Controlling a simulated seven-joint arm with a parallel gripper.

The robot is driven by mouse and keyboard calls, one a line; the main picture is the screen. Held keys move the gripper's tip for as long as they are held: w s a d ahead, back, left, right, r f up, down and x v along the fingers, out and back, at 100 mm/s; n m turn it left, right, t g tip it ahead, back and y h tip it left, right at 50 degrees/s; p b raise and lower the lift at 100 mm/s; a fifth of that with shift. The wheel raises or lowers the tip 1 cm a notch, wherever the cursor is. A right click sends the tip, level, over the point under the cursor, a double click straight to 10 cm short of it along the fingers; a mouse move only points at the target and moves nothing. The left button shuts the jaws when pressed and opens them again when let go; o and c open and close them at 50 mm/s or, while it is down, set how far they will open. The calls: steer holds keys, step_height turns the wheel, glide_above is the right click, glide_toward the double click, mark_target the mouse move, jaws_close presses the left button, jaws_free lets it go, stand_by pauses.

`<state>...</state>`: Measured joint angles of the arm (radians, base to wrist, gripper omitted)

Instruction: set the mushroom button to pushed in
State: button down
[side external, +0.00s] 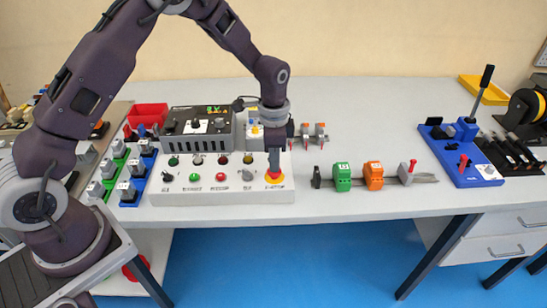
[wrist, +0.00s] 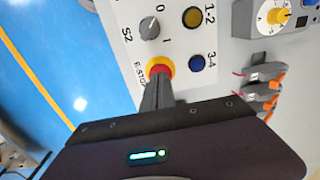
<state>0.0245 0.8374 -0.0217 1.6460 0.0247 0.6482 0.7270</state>
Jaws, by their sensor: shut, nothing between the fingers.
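The mushroom button is a red cap on a yellow ring, labelled E-STOP, at the front right of the white control box. Its red cap (wrist: 159,67) shows in the wrist view just beyond my fingertips, and it also shows in the side view (side external: 274,178). My gripper (side external: 274,169) points straight down over the button, with the fingers shut and empty. In the wrist view the fingertips (wrist: 157,78) overlap the near edge of the cap. They look touching or very close; I cannot tell which. The cap's height is partly hidden by the fingers.
The control box (side external: 220,193) also carries a grey S2 selector (wrist: 149,29), a yellow button (wrist: 192,17), a blue button (wrist: 197,63) and several others. Green and orange terminal blocks (side external: 358,176) stand to the right. The table front edge is close to the box.

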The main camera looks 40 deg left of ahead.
steer(key=shift+s+f, duration=0.2)
steer(key=shift+f, duration=0.4)
step_height(320, 180, up, 15)
steer(key=shift+w, duration=0.2)
steer(key=shift+r, duration=0.1)
steer(key=s+r+n+t, duration=0.2)
steer(key=s+r, duration=0.5)
steer(key=r, duration=0.1)
steer(key=s+a+r+n+t, duration=0.1)
steer(key=s+n, duration=0.2)
steer(key=s, duration=0.8)
steer(key=s+r+n+t, duration=0.1)
steer(key=s+n, duration=0.3)
steer(key=s, duration=0.7)
steer(key=shift+a+r+t, duration=0.2)
steer(key=shift+a+t, duration=0.15)
steer(key=shift+t, duration=0.35)
